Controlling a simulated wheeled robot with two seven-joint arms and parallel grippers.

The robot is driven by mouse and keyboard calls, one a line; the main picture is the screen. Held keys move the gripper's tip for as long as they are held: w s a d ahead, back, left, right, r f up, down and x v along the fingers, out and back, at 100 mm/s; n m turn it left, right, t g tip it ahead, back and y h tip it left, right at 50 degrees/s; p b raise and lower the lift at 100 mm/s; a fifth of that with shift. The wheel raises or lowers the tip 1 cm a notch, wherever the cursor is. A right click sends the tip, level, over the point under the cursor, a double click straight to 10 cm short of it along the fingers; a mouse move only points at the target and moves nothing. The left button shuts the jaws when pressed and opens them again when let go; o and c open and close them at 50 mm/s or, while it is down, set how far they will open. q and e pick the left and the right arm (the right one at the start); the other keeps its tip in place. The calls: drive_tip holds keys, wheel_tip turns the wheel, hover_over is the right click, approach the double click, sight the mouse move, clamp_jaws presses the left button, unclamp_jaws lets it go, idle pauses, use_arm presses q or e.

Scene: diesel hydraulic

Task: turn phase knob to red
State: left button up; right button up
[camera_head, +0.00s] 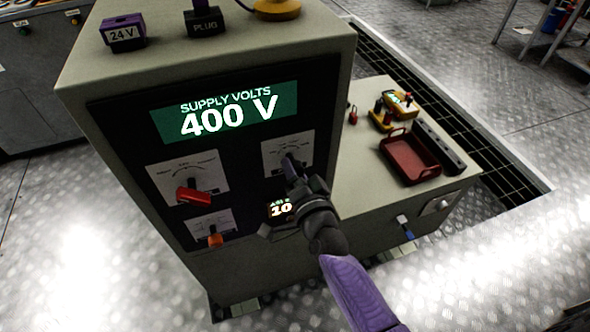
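The dark front panel carries several dials, and their small lettering is too fine to read, so I cannot tell for sure which one is the phase knob. A white dial plate (302,147) sits at the panel's right. My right gripper (290,167) is in front of this plate, with its fingers pointing at the dial's middle. The fingers hide any knob there, and I cannot tell whether they touch or grip it. A red knob (194,194) sits on the left dial plate (178,170). An orange knob (215,238) sits on the lower plate. My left gripper is out of view.
A lit display (224,109) reads "SUPPLY VOLTS 400 V". A 24 V block (123,32) and a PLUG block (203,20) stand on the cabinet top. A red tray (410,157) and a yellow device (401,104) lie on the lower bench at right.

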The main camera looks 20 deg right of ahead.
drive_tip(key=o, duration=0.3)
drive_tip(key=shift+s, duration=0.1)
use_arm(q)
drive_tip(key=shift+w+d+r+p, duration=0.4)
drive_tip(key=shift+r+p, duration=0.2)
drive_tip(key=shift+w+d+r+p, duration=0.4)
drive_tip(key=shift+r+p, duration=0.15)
drive_tip(key=shift+p, duration=0.05)
use_arm(e)
drive_tip(key=s, duration=0.9)
drive_tip(key=shift+s+d, duration=0.2)
drive_tip(key=shift+s, duration=0.2)
